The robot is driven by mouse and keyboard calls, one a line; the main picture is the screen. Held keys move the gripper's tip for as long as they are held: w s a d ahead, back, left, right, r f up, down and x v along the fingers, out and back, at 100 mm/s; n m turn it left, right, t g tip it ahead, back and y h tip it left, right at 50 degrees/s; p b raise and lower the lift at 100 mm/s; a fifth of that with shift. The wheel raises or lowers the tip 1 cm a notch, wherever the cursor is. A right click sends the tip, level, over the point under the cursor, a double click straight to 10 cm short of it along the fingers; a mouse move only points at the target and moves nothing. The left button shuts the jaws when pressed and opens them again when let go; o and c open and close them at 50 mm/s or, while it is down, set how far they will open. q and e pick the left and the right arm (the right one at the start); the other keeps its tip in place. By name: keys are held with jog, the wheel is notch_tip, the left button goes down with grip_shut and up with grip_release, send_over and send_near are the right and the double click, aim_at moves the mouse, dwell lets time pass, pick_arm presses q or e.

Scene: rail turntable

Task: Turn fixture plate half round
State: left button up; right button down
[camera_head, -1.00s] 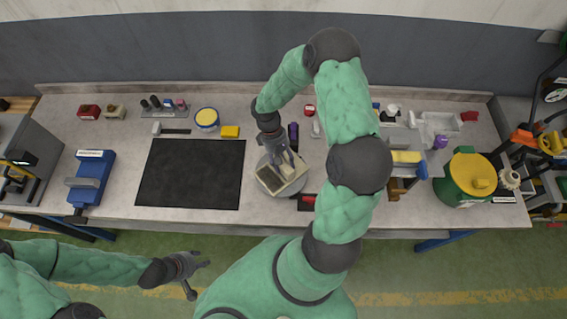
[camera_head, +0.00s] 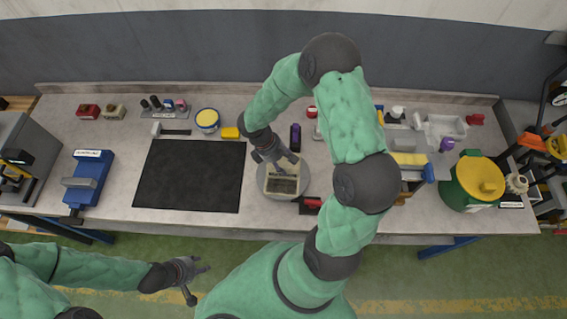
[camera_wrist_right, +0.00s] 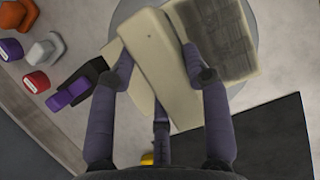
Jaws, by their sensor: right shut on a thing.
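The cream fixture plate (camera_head: 296,188) with a dark grid-like recess sits on the round grey turntable (camera_head: 306,180) near the bench's front edge. In the head view the recess faces the front. My right gripper (camera_head: 284,161) is over the plate's back part. In the right wrist view, my right gripper (camera_wrist_right: 150,62) is shut on a raised cream block (camera_wrist_right: 157,58) of the plate, its fingers along both sides. The recessed part of the plate (camera_wrist_right: 218,42) lies to the right there. My left gripper (camera_head: 198,277) is open and empty, in front of the bench.
A black mat (camera_head: 190,176) lies left of the turntable. A dark purple-topped item (camera_head: 295,137) stands close behind it, and a red and black item (camera_head: 309,205) lies close at its front right. A green bin (camera_head: 470,183) stands farther right.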

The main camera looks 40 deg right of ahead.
jog(key=shift+n, duration=0.4)
jog(key=c, duration=0.6)
grip_release()
jog(key=shift+o, duration=0.2)
jog(key=shift+r, duration=0.1)
jog(key=shift+w+a+r, duration=0.1)
jog(key=shift+w+r, duration=0.05)
jog(key=shift+r, duration=0.2)
jog(key=v, duration=1.1)
jog(key=shift+a, duration=0.15)
jog(key=shift+s, duration=0.25)
